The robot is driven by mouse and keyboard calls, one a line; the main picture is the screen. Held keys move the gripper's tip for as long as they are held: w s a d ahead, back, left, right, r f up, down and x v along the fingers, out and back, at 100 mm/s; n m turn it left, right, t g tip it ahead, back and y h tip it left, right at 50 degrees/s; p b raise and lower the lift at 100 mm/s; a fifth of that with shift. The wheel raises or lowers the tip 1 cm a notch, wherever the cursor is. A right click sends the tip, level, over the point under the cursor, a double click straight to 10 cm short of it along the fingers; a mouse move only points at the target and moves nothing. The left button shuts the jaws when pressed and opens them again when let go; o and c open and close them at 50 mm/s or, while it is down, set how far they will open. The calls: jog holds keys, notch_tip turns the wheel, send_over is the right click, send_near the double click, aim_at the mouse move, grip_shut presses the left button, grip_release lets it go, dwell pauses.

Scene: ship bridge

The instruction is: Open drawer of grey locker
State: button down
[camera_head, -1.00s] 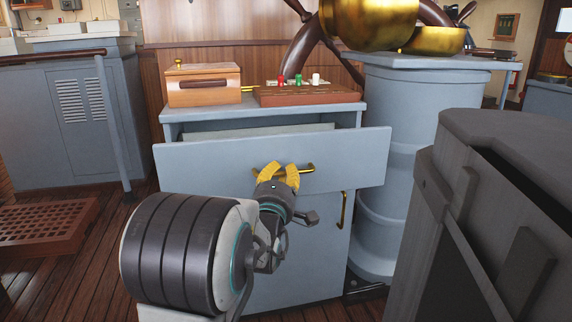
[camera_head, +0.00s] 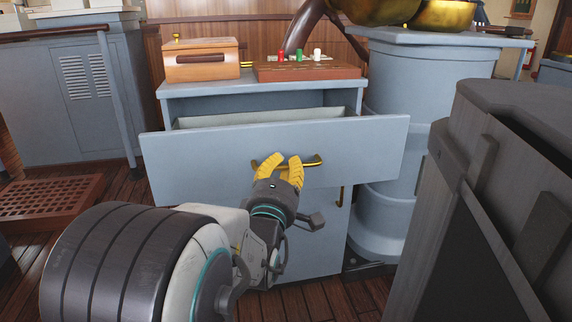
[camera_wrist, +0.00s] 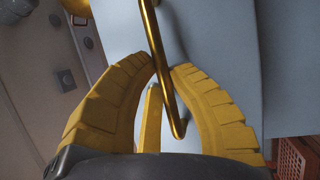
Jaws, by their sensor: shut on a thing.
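The grey locker (camera_head: 318,232) stands in front of me. Its top drawer (camera_head: 215,155) is pulled partly out, and a gap shows behind its front panel. My gripper (camera_head: 278,165) has yellow fingers and is shut on the drawer's brass handle (camera_head: 312,162). In the wrist view the handle (camera_wrist: 156,50) runs as a brass bar between the two fingertips (camera_wrist: 165,72). The fingers hide part of the handle in the head view. The drawer's inside is mostly hidden by its front.
A wooden box (camera_head: 201,60) and a board with coloured knobs (camera_head: 306,71) sit on the locker top. A grey drum-like pedestal (camera_head: 420,90) stands close on the right. A dark grey cabinet (camera_head: 490,200) fills the right foreground. A reddish grate (camera_head: 50,197) lies at left.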

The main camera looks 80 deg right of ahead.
jog(key=c, duration=1.1)
grip_release()
